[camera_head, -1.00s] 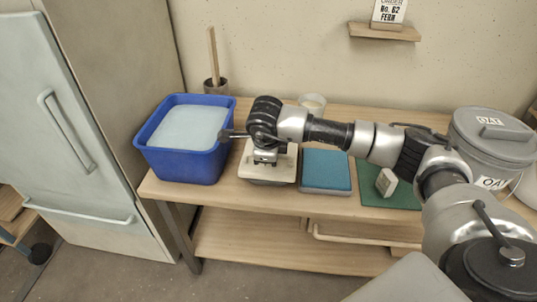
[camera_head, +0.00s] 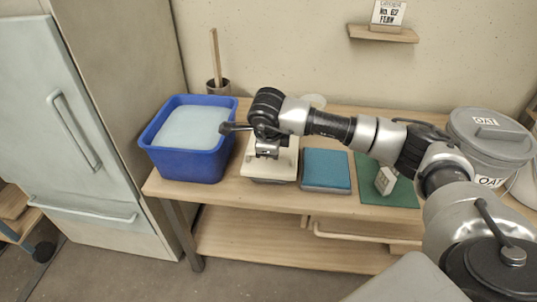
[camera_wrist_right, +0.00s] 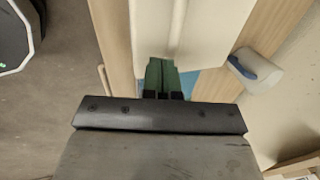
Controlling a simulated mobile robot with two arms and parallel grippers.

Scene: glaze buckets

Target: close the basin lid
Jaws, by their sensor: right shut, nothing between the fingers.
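A cream, low, boxy thing (camera_head: 262,172), possibly the basin with its lid, sits on the wooden table between the blue tub and the teal block. My right gripper (camera_head: 267,154) points down over it in the head view and hides part of its top. In the right wrist view the gripper's green fingers (camera_wrist_right: 163,76) are shut together with nothing between them. A pale cream panel (camera_wrist_right: 215,30) lies just beyond them; I cannot tell whether they touch it. The lid's angle is not clear. My left gripper is not in view.
A blue tub (camera_head: 185,166) with pale contents stands at left. A teal block (camera_head: 326,169), a green mat (camera_head: 398,196) with a small cream block (camera_head: 386,180), and a grey lidded bucket (camera_head: 490,150) stand to the right. A fridge (camera_head: 50,130) is at far left.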

